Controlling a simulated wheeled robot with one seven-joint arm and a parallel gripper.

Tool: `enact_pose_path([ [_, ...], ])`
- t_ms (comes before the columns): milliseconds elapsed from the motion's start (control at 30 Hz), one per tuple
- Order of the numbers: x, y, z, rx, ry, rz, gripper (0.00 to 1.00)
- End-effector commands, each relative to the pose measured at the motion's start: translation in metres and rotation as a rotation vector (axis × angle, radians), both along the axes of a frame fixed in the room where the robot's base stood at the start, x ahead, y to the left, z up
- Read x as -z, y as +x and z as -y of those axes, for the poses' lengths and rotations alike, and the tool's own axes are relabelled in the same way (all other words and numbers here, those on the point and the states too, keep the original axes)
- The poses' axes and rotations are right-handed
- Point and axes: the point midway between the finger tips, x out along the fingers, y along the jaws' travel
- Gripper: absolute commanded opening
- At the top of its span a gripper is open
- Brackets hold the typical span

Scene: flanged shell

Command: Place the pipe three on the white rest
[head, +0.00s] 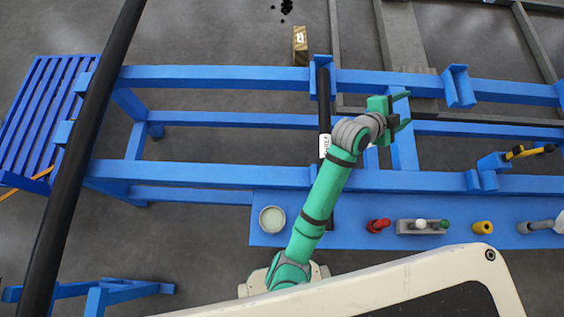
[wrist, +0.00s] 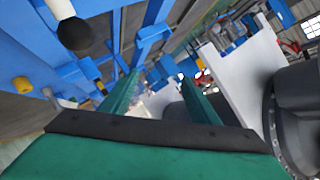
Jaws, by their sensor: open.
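A thin dark pipe (head: 323,100) with a white label lies across the blue rack, its upper end in a blue bracket. The label's text is too small to read, so I cannot tell if it is pipe three. My arm covers part of its lower half. My gripper (head: 405,110) is open and empty, above the rack to the right of this pipe, and apart from it. Its two green fingers also show spread in the wrist view (wrist: 160,97). I cannot make out a white rest for certain; a white upright panel (wrist: 245,75) stands at right in the wrist view.
The blue rack (head: 220,78) runs across the head view, with upright brackets (head: 459,86). A long black tube (head: 85,150) crosses the left side. A blue shelf (head: 350,238) holds a round pale dish (head: 272,219), a red item (head: 378,225) and a yellow item (head: 483,228).

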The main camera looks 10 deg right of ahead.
Motion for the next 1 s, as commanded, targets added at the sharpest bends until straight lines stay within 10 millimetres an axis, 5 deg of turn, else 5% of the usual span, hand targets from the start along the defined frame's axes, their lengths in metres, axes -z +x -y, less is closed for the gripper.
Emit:
enact_pose_path([
  [167,0.006,0.0,-0.033,-0.25,-0.197,-0.16,0.55],
  [467,0.04,-0.017,-0.127,-0.66,-0.452,-0.362,0.55],
  [767,0.074,-0.073,-0.241,-1.01,-0.618,-0.45,0.55],
  [1000,0.081,-0.143,-0.334,-1.224,-0.695,-0.436,0.55],
])
